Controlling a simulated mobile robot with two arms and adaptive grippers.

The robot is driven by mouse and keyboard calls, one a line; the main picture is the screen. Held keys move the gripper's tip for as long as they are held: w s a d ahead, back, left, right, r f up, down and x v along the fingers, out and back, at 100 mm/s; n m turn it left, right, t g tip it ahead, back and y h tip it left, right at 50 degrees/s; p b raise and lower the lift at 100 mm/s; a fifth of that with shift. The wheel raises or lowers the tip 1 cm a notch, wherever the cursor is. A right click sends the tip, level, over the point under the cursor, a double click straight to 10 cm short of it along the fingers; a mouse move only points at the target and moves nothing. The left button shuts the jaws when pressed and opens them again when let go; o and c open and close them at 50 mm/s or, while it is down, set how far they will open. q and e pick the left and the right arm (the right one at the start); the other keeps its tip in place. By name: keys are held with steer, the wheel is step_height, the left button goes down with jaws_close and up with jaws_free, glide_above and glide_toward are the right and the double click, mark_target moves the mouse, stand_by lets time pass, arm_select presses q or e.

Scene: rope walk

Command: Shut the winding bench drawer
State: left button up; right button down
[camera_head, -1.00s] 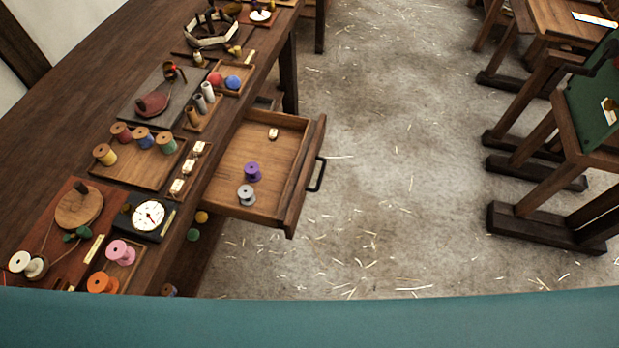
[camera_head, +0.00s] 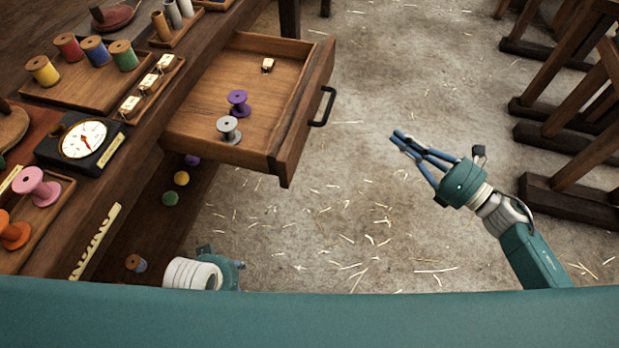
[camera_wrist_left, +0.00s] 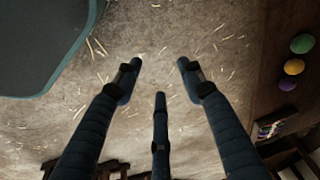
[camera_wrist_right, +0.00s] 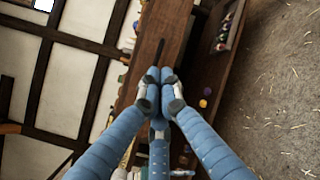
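The winding bench drawer (camera_head: 308,112) is pulled out from the bench (camera_head: 146,165) in the head view. Its dark handle (camera_head: 325,106) faces the open floor. A purple spool (camera_head: 238,103), a grey spool (camera_head: 229,129) and a small pale block (camera_head: 267,65) are in it. My right gripper (camera_head: 398,140) is in the air to the right of the handle, apart from it. Its fingertips meet in the right wrist view (camera_wrist_right: 160,76), with nothing seen between them. My left gripper's fingers are spread and empty in the left wrist view (camera_wrist_left: 160,80); the head view shows only its wrist part, below the drawer.
Spools, a dial box (camera_head: 82,140) and trays crowd the bench top. Coloured balls (camera_head: 181,178) lie on a low shelf under it. Wooden stands (camera_head: 570,200) are at the right. Straw-strewn floor (camera_head: 300,225) lies clear between.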

steer(key=s+a+r+n+g+y+b, duration=0.1)
steer(key=s+a+n+g+y+b, duration=0.35)
steer(key=s+a+n+g, duration=0.6)
arm_select(q)
steer(key=shift+t, duration=0.3)
steer(key=v, duration=0.5)
steer(key=shift+a+r, duration=0.15)
steer(key=shift+r, duration=0.05)
arm_select(e)
steer(key=n+t, duration=0.3)
steer(key=n, duration=0.1)
glide_toward(295, 153)
steer(key=shift+g+h, duration=0.25)
steer(key=shift+h, duration=0.1)
steer(key=x, duration=0.7)
steer(key=shift+w+r, duration=0.15)
steer(key=shift+r, duration=0.05)
